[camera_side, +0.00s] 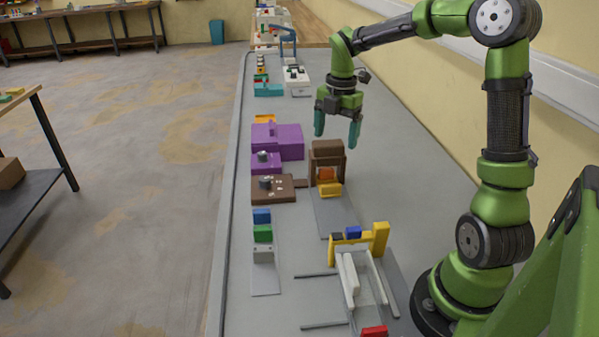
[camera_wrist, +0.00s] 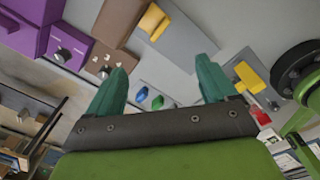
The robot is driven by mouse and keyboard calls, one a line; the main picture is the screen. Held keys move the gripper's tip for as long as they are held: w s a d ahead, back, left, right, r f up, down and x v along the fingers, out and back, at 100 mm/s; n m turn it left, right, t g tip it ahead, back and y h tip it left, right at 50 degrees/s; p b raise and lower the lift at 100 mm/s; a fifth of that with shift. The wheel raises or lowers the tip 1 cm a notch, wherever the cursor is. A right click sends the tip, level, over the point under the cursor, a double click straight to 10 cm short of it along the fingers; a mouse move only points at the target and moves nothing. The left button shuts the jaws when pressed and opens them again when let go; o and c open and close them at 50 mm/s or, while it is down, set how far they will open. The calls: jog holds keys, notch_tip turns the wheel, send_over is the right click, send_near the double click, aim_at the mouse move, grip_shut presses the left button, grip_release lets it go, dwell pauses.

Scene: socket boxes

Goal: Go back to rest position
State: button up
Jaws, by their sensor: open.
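My gripper (camera_side: 338,127) hangs fingers-down above the grey table (camera_side: 225,290), with its two teal fingers apart and nothing between them. It is above and behind the brown box with an arch (camera_side: 327,147), and clear of it. In the wrist view my gripper (camera_wrist: 160,88) also shows two teal fingers spread wide and empty. My green arm reaches over from the right side of the table.
Purple boxes (camera_side: 290,136) and a flat brown box with a dark knob (camera_side: 284,188) stand left of the arch. Blue (camera_side: 262,215) and green (camera_side: 263,233) blocks sit nearer. A yellow-and-white fixture (camera_side: 380,240) is in front. A wall borders the right.

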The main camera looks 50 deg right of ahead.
jog(key=s+a+r+m+t+y, duration=0.1)
jog(key=s+a+r+m+t, duration=0.2)
jog(key=s+a+m, duration=0.4)
jog(key=s+a+r+m+t, duration=0.3)
jog(key=s+a+m, duration=0.4)
jog(key=m, duration=0.8)
jog(key=a, duration=0.3)
jog(key=shift+s+a+r+m+t+y, duration=0.25)
jog(key=shift+r+m+t+y, duration=0.05)
jog(key=shift+m+t+y, duration=0.1)
